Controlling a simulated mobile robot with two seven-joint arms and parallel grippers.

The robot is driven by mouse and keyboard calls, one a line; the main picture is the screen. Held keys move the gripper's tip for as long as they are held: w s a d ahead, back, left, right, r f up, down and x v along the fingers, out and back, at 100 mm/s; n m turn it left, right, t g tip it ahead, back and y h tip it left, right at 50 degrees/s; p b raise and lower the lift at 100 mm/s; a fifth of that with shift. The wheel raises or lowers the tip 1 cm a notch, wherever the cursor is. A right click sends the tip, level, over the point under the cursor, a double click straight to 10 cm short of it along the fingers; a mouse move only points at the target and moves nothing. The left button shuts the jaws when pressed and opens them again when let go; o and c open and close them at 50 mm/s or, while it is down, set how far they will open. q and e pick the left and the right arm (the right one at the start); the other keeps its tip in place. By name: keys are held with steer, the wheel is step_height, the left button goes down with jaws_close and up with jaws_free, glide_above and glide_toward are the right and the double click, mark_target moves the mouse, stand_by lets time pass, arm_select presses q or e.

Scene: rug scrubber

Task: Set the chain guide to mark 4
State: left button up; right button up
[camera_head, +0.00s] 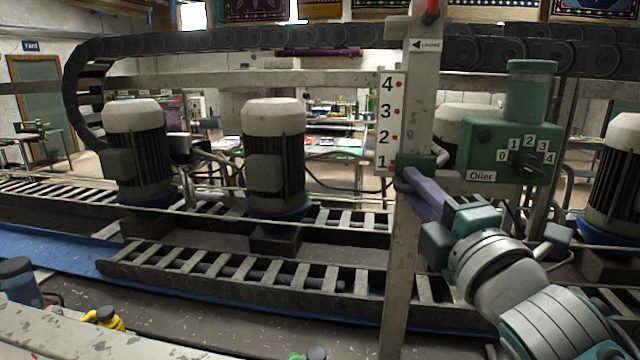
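A grey upright post (420,95) stands right of centre, with a white scale plate (386,88) numbered 1 at the bottom to 4 at the top, a red dot beside each number. The chain guide appears to be the small green slider (402,182) on the post, level with about mark 1. My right gripper (412,178) reaches in from the lower right, its purple fingers at the slider and seemingly touching it. The fingers overlap in this view, so their opening and any hold are hidden. My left gripper is out of view.
A green oiler box (510,150) with a dial numbered 0 to 4 is right of the post, close above my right arm. A black drag chain (230,40) runs across the top. Motors (274,160) stand behind on slatted rails (230,265).

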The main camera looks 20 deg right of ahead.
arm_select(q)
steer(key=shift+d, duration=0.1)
arm_select(e)
steer(key=shift+r, duration=0.1)
jaws_close()
stand_by(0.6)
steer(key=shift+a, duration=0.1)
